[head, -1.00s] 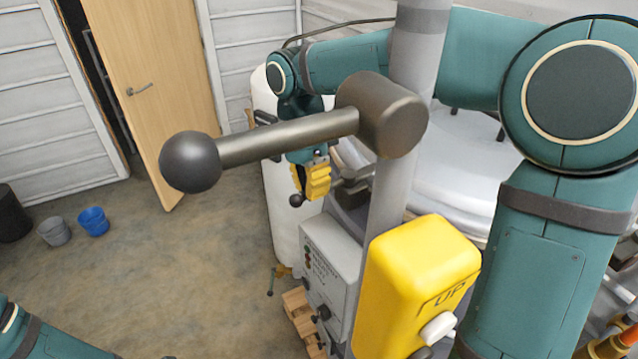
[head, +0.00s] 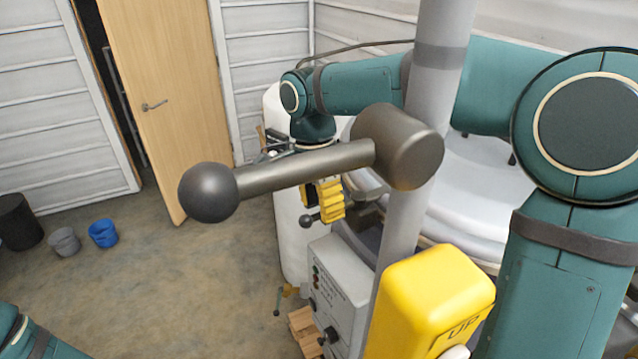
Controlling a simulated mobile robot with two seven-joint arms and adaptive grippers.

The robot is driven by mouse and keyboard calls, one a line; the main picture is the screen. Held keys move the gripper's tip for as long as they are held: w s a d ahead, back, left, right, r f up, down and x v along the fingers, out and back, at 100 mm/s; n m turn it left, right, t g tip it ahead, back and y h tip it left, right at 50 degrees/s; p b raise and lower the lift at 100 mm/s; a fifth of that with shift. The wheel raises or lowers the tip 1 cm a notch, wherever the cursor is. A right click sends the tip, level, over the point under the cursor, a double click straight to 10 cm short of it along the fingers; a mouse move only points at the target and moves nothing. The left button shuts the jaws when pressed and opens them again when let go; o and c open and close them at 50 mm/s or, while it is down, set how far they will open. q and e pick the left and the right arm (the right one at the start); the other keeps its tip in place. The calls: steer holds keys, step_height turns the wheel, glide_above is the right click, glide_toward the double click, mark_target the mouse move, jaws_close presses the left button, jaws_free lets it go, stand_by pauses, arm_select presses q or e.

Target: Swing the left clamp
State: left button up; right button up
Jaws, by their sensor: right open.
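A dark metal lever (head: 305,168) with a big ball knob (head: 208,192) crosses the middle of the head view, close to the camera, its thick hub (head: 398,147) at the grey pole. Behind it, a small dark ball knob (head: 306,221) on a short rod sits near the grey machine; I cannot tell for sure which of these is the left clamp. My right gripper (head: 329,201) has yellow finger pads, is open and is right beside the small knob. The big lever hides part of it, so contact is unclear. Only a piece of my left arm shows, at the lower left.
A yellow box (head: 430,300) marked UP is at the front of the grey pole (head: 428,80). A grey control box (head: 340,290) stands below my right gripper. A white bulky drum or bag is behind. A blue bucket (head: 103,233) and open floor lie left, before a wooden door (head: 165,90).

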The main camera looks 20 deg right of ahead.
step_height(320, 180, up, 11)
steer(key=w, duration=0.2)
steer(key=shift+w+a, duration=0.15)
stand_by(0.5)
